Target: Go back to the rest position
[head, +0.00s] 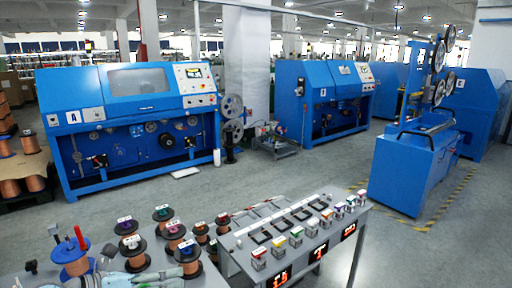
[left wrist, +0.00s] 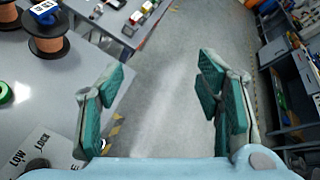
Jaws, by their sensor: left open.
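My left gripper (head: 107,258) is low at the left of the head view, over the near grey table. In the left wrist view it (left wrist: 164,88) is open, its two teal-padded fingers wide apart. Nothing is between them; the grey floor shows through the gap. A copper spool with a blue top label (left wrist: 46,30) stands on the table to the left of the fingers. My right gripper is not in view.
Several copper spools (head: 189,262) with coloured tops stand on the near table. A second table (head: 345,238) with small coloured-top boxes and red displays adjoins it. Blue machine A (head: 120,88) and other blue machines stand behind.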

